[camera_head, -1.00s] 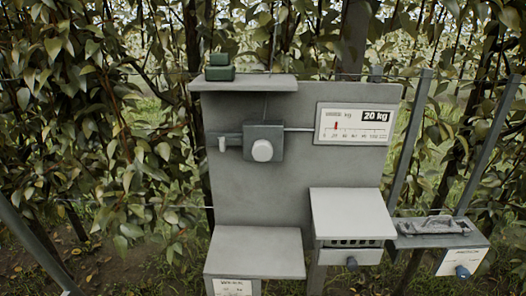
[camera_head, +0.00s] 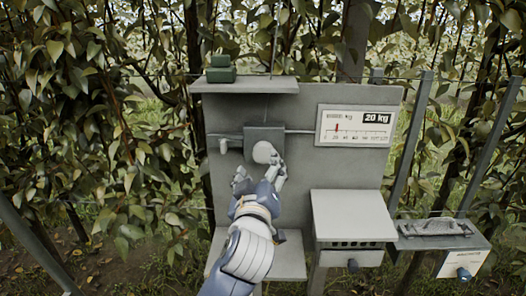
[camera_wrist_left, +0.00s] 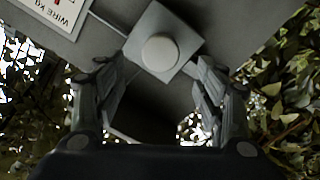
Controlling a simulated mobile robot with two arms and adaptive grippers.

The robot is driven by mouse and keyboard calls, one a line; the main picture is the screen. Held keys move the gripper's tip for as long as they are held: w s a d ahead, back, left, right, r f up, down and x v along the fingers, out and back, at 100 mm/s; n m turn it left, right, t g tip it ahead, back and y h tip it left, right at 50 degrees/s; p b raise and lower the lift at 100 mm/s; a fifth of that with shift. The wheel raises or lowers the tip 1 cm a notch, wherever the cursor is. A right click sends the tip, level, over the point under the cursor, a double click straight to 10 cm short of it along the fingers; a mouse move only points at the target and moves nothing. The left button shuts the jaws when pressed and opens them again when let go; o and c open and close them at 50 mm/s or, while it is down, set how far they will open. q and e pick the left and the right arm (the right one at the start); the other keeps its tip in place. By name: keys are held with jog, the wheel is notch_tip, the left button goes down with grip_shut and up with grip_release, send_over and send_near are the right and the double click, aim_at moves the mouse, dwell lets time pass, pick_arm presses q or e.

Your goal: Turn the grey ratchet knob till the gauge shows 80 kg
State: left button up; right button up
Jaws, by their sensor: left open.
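The grey ratchet knob (camera_head: 264,152) is a pale round cap on a darker grey box (camera_head: 252,136) fixed to the grey panel. The gauge (camera_head: 355,126) at the panel's upper right reads 20 kg, with its red pointer near the left end of the scale. My left gripper (camera_head: 260,176) is open in front of the panel, just below the knob. In the left wrist view the knob (camera_wrist_left: 160,53) shows ahead, above and between the two spread fingers (camera_wrist_left: 158,88), which look apart from it. My right gripper is not in view.
A lower shelf (camera_head: 290,258) is partly behind my arm. Leaves crowd the left side.

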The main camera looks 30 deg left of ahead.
aim_at(262, 154)
pick_arm(q)
jog(key=p+x, duration=0.2)
jog(key=x, duration=0.6)
jog(key=shift+w+a, duration=0.15)
jog(key=shift+w, duration=0.1)
jog(key=shift+w+a+p, duration=0.25)
jog(key=shift+w+p, duration=0.1)
jog(key=shift+w, duration=0.1)
jog(key=c, duration=1.1)
